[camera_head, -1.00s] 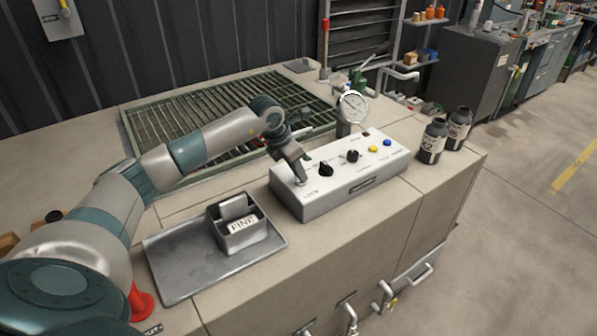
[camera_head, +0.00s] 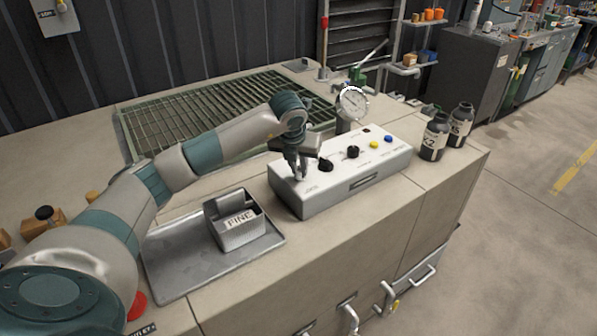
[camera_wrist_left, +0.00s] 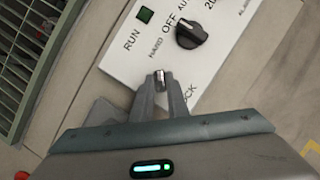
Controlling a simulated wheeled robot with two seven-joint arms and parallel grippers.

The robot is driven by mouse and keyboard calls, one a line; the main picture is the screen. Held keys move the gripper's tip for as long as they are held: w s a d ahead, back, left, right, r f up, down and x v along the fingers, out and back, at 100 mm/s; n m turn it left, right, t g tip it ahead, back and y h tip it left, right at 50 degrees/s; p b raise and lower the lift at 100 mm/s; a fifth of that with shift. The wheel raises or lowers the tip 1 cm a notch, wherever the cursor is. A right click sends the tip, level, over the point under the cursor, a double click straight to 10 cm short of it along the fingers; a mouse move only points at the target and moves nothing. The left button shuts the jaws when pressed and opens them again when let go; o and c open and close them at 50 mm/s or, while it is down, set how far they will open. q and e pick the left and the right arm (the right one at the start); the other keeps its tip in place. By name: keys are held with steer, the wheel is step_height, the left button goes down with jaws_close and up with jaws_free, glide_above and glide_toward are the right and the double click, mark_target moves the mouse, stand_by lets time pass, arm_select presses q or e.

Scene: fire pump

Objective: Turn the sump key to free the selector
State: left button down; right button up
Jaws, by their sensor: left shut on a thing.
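The white control box (camera_head: 345,188) stands on the bench. My left gripper (camera_head: 298,176) points down at the box's left end. In the left wrist view, my left gripper (camera_wrist_left: 160,85) is shut on a small metal key (camera_wrist_left: 159,79), at the panel near the partly hidden "LOCK" lettering. The key is mostly hidden by the fingers in the head view. The black selector knob (camera_head: 326,164) is just right of the gripper; in the wrist view the knob (camera_wrist_left: 190,36) sits close to the "OFF" marking. My right gripper is out of view.
A green indicator (camera_wrist_left: 145,15) marked "RUN" is on the panel. A gauge (camera_head: 352,103) stands behind the box. Two dark bottles, one nearer (camera_head: 435,136), stand right of it. A tray (camera_head: 168,272) with a "FINE" bin (camera_head: 236,238) lies left. A grating (camera_head: 180,120) is behind.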

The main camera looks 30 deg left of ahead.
arm_select(q)
steer(key=n+b, duration=0.1)
steer(key=n, duration=0.1)
steer(key=n+y+b, duration=0.1)
steer(key=n, duration=0.1)
steer(key=shift+w+d+n+g+y, duration=0.2)
steer(key=shift+n+g+y, duration=0.1)
steer(key=shift+g, duration=0.1)
steer(key=shift+n, duration=0.5)
steer(key=shift+n+g+y+b, duration=0.5)
steer(key=shift+n+g+b, duration=0.1)
steer(key=shift+n, duration=0.6)
steer(key=shift+r+n+g, duration=0.1)
steer(key=shift+n+g, duration=0.2)
steer(key=shift+n, duration=0.7)
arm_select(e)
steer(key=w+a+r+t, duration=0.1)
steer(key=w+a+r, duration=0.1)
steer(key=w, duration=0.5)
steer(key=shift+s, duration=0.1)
arm_select(q)
steer(key=c, duration=1.7)
jaws_free()
steer(key=shift+d, duration=0.1)
